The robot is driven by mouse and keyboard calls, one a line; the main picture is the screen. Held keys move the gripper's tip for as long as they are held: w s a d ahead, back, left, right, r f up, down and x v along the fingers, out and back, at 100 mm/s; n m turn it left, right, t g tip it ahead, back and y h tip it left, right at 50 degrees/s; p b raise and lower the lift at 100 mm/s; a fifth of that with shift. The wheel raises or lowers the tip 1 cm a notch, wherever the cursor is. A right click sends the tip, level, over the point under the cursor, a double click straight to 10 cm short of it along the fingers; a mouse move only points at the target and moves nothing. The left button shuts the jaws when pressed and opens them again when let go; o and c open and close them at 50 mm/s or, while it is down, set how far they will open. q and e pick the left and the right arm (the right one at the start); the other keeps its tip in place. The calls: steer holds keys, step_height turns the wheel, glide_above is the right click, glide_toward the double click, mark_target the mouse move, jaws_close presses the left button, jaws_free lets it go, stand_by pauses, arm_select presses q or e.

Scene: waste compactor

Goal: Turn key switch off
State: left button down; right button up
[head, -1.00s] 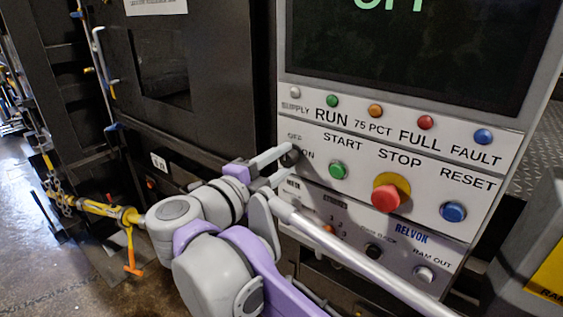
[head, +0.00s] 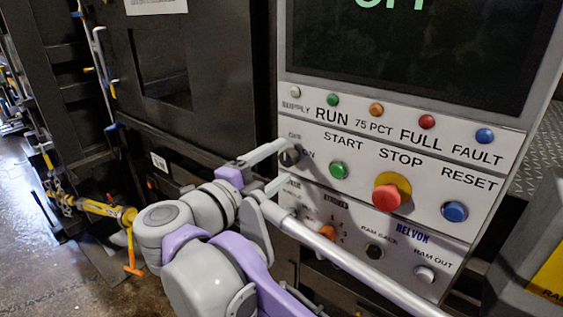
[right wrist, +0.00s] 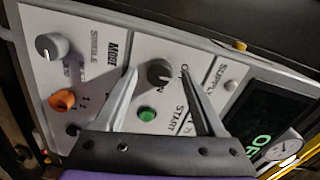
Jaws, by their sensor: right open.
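The key switch is a dark round knob (head: 289,157) on the control panel's left side, beside the OFF and ON lettering. It also shows in the right wrist view (right wrist: 160,73). My right gripper (head: 284,164) is open, one finger above and one below the knob in the head view. In the right wrist view the open fingers (right wrist: 157,66) lie on either side of the knob, with gaps between. I cannot tell which mark the knob points to. My left gripper is not in view.
The green START button (head: 338,170), red STOP button (head: 387,197) and blue RESET button (head: 454,211) are to the right. An orange knob (head: 327,232) sits below. The screen (head: 420,45) above shows cropped green letters. A yellow-handled tool (head: 105,209) is at left.

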steer(key=b+v, duration=0.1)
steer(key=v, duration=0.8)
steer(key=shift+s, duration=0.15)
steer(key=shift+a+f, duration=0.1)
